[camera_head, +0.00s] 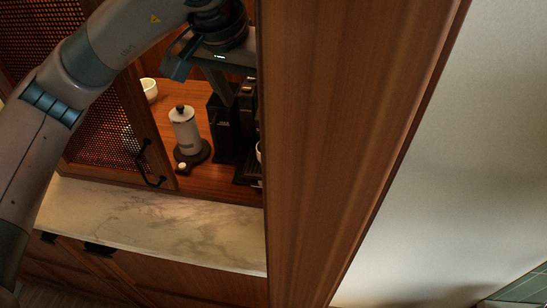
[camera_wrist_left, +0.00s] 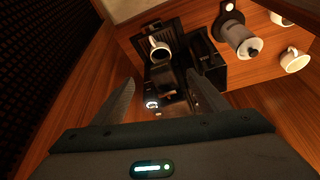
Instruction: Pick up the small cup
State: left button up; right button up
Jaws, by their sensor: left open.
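A small white cup (camera_wrist_left: 159,49) sits at the black coffee machine (camera_wrist_left: 165,35) in the left wrist view. In the head view only a sliver of this cup (camera_head: 259,152) shows beside the wooden panel. Two other white cups stand at the right of the wrist view, one lower (camera_wrist_left: 294,60) and one at the top edge (camera_wrist_left: 281,19). I cannot tell for sure which one the task names. My left gripper (camera_wrist_left: 159,78) is open and empty, its fingers spread, apart from the cup at the machine. In the head view the left gripper (camera_head: 202,88) hangs above the machine. My right gripper is out of view.
A white canister with a black lid (camera_head: 185,132) stands on a dark base left of the machine. A perforated cabinet door (camera_head: 105,135) stands open at left. A tall wooden panel (camera_head: 350,130) blocks the right side. The marble counter (camera_head: 150,220) in front is clear.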

pick_arm(q)
jog(key=shift+f, duration=0.15)
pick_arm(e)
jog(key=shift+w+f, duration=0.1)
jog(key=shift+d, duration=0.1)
pick_arm(q)
jog(key=p+x, duration=0.4)
jog(key=x, duration=0.8)
jog(key=shift+p, duration=0.4)
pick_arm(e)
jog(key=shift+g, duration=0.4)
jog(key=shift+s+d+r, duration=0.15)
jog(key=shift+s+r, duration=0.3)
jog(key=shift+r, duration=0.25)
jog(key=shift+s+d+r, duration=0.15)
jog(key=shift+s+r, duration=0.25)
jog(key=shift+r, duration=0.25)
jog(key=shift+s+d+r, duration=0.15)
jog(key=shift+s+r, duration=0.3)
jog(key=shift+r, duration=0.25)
pick_arm(q)
jog(key=shift+d+f, duration=0.1)
